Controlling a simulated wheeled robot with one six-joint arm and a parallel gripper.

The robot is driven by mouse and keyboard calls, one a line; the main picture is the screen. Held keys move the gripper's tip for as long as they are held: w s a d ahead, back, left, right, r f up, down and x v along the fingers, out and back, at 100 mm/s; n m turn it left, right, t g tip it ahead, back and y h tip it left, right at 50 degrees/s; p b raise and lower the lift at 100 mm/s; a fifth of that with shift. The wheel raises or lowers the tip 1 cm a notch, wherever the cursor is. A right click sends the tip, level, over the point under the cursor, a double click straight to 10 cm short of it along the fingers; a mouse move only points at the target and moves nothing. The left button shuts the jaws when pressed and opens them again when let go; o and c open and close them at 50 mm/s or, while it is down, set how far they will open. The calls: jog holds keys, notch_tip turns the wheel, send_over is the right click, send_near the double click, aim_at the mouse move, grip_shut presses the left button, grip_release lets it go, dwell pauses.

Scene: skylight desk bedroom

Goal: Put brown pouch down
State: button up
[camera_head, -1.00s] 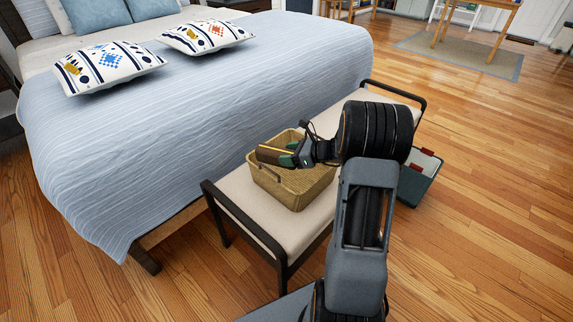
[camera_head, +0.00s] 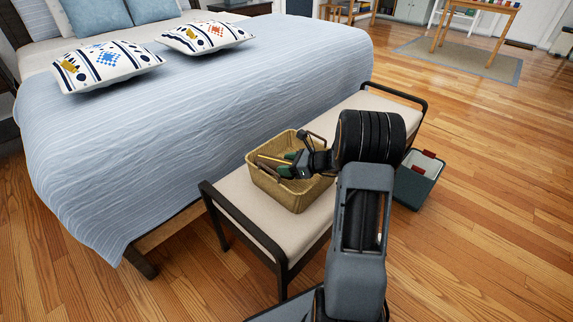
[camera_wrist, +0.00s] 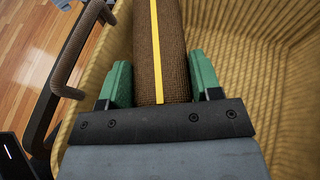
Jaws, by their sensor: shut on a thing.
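The brown pouch (camera_wrist: 158,50) has a yellow stripe along it and lies between the green fingers of my gripper (camera_wrist: 160,82) in the wrist view. The pouch is inside the tan basket (camera_wrist: 288,85), near its left wall. In the head view, my gripper (camera_head: 287,168) reaches down into the basket (camera_head: 296,197), and only part of the pouch (camera_head: 272,159) shows there. The gripper is shut on the pouch. I cannot tell whether the pouch touches the basket floor.
The basket stands on a cream-cushioned bench (camera_head: 238,196) with dark frame arms, at the foot of the bed (camera_head: 190,110). A dark bin (camera_head: 415,185) with red handles stands on the floor right of the bench. The basket's right side looks empty.

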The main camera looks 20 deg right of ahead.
jog(key=o, duration=1)
jog(key=shift+f, duration=0.1)
jog(key=shift+r, duration=0.3)
jog(key=r+p+v, duration=0.1)
jog(key=p+v, duration=0.4)
jog(key=v, duration=0.7)
jog(key=s+a+r+n+g+h, duration=0.2)
jog(key=s+a+n, duration=0.3)
jog(key=n, duration=0.4)
jog(key=s+a+r+n+g+h, duration=0.2)
jog(key=s+a+n+h, duration=0.2)
jog(key=a+n, duration=0.3)
jog(key=s+a+r+n+g+h, duration=0.2)
jog(key=s+a+n, duration=0.4)
jog(key=n, duration=0.5)
jog(key=shift+s+a+r+g+h, duration=0.35)
jog(key=shift+a+r+h, duration=0.25)
jog(key=shift+h, duration=0.2)
jog(key=shift+r, duration=0.15)
